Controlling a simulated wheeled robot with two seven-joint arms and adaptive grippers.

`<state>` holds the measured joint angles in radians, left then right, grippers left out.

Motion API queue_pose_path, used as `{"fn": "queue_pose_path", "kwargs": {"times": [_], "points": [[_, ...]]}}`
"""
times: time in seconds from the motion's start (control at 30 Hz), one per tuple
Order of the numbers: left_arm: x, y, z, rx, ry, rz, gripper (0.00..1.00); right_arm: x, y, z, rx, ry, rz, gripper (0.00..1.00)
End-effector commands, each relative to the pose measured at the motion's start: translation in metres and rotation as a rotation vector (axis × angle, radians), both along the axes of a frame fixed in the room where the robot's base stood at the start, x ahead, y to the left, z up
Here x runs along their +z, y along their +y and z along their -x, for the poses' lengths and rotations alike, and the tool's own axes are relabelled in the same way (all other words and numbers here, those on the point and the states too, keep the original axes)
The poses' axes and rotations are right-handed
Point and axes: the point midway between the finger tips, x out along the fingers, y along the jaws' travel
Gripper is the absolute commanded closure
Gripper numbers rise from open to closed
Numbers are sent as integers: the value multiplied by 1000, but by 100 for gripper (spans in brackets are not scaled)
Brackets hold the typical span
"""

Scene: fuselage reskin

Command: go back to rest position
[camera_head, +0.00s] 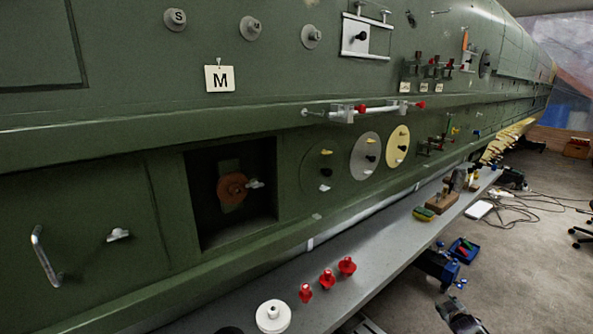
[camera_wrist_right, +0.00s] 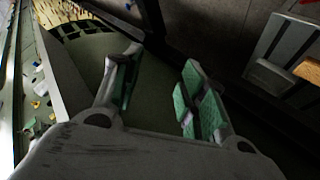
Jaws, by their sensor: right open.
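My right gripper (camera_wrist_right: 158,78) shows in the right wrist view with its two green-padded fingers spread apart. Nothing is between the fingers. A grey mechanical part (camera_head: 460,318) at the bottom right of the head view may belong to my right arm, but I cannot tell for sure. My left gripper is not in the head view. The green fuselage wall (camera_head: 100,125) fills most of the head view, and a grey shelf (camera_head: 385,250) runs along its foot.
On the shelf stand several red knobbed pieces (camera_head: 327,279), a white round piece (camera_head: 273,316) and a wooden block with a tool (camera_head: 442,203). The wall has a dark square opening (camera_head: 235,200) and a protruding handle (camera_head: 43,258). A blue tray (camera_head: 463,250) and cables lie beyond the shelf.

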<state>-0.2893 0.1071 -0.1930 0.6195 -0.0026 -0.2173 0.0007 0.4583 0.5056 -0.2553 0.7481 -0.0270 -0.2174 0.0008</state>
Motion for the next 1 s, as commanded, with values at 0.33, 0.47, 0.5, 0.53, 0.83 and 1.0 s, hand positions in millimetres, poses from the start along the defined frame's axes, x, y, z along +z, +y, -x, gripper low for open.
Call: {"fn": "queue_pose_path", "kwargs": {"times": [0.33, 0.47, 0.5, 0.53, 0.83, 1.0], "points": [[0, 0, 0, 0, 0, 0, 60, -131, 51, 89, -25, 168, -108, 58], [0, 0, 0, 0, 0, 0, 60, -173, 72, 127, -31, 229, -139, 58], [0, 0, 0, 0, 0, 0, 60, -185, 78, 138, -33, 246, -148, 58], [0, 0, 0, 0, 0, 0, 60, -194, 83, 148, -33, 261, -155, 58], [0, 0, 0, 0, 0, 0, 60, -276, 139, 246, -42, 397, -227, 58], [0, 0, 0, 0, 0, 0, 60, -313, 174, 305, -45, 470, -269, 58]]}}
